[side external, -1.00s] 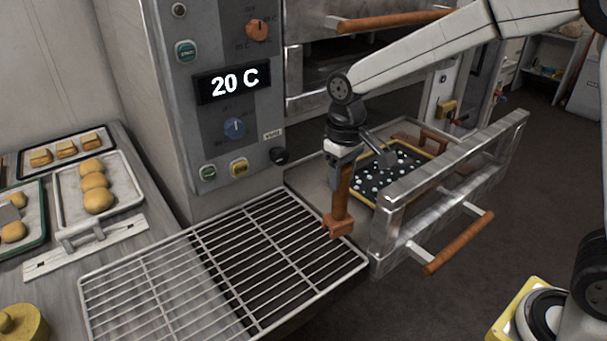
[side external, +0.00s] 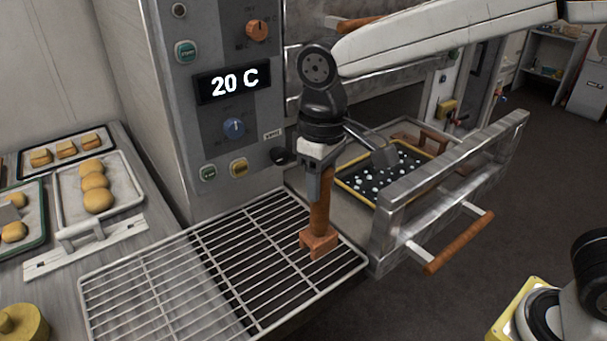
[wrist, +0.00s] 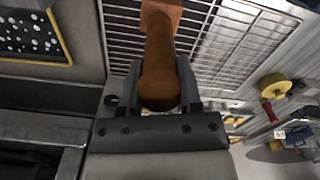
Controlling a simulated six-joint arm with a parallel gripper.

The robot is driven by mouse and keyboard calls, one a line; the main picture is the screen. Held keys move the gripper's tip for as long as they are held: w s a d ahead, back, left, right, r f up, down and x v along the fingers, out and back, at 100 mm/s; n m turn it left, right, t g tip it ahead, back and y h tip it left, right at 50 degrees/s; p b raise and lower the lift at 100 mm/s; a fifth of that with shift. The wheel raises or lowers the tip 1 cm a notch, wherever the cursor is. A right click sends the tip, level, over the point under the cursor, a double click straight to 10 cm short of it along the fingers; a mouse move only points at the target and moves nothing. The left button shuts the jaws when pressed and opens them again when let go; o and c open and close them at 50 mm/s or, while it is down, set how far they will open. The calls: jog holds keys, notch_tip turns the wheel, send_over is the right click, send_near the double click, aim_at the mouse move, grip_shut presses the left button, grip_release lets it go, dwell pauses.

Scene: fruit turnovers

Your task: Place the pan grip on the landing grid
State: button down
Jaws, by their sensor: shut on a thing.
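The pan grip (side external: 319,222) is an orange-brown handle with a wider, blocky lower end. It hangs roughly upright from my gripper (side external: 320,172), which is shut on its upper part. The lower end is over the right part of the landing grid (side external: 173,262), a wire rack beside the oven front. I cannot tell for sure whether it touches the wires. In the wrist view the pan grip (wrist: 160,75) sits between the two fingers (wrist: 160,92), with the grid (wrist: 225,40) beyond it.
An open oven drawer (side external: 400,210) with a metal front and wooden handle stands to the right. A black speckled tray with a yellow rim (side external: 345,184) lies inside. Trays of pastries (side external: 122,187) are on the left counter. The control panel (side external: 232,100) rises behind the grid.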

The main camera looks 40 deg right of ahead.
jog(key=w+a+f, duration=0.4)
jog(key=w+f, duration=0.5)
jog(key=w, duration=0.3)
jog(key=shift+a, duration=0.2)
jog(key=shift+w+a+f, duration=0.1)
jog(key=shift+w+f, duration=0.1)
jog(key=shift+f, duration=1.7)
jog(key=shift+c, duration=1.4)
grip_release()
jog(key=shift+f, duration=0.1)
